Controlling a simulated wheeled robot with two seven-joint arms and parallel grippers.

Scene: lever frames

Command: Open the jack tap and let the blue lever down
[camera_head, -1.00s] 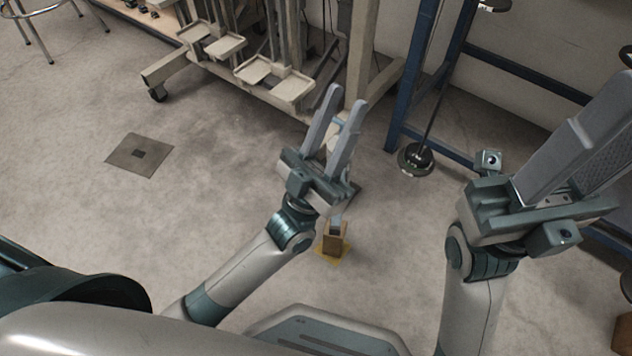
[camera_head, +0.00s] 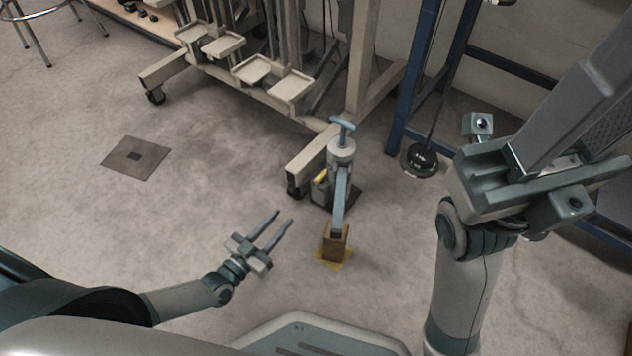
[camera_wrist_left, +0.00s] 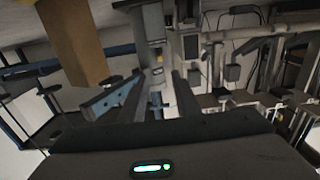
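The jack (camera_head: 341,152) stands on the floor at the middle of the head view, with a pale blue T-shaped handle (camera_head: 343,127) on top and a small yellow part (camera_head: 320,178) at its left side. The blue-grey lever (camera_head: 340,200) slopes from the jack down to a wooden block (camera_head: 334,246). The block also shows large in the left wrist view (camera_wrist_left: 75,45).
A yellow floor patch (camera_head: 345,262) lies under the block. A beige wheeled rack (camera_head: 225,70) stands behind the jack. A blue frame (camera_head: 427,80) and a dark round weight (camera_head: 419,160) are to its right. The floor at left is clear, with a flat plate (camera_head: 137,158).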

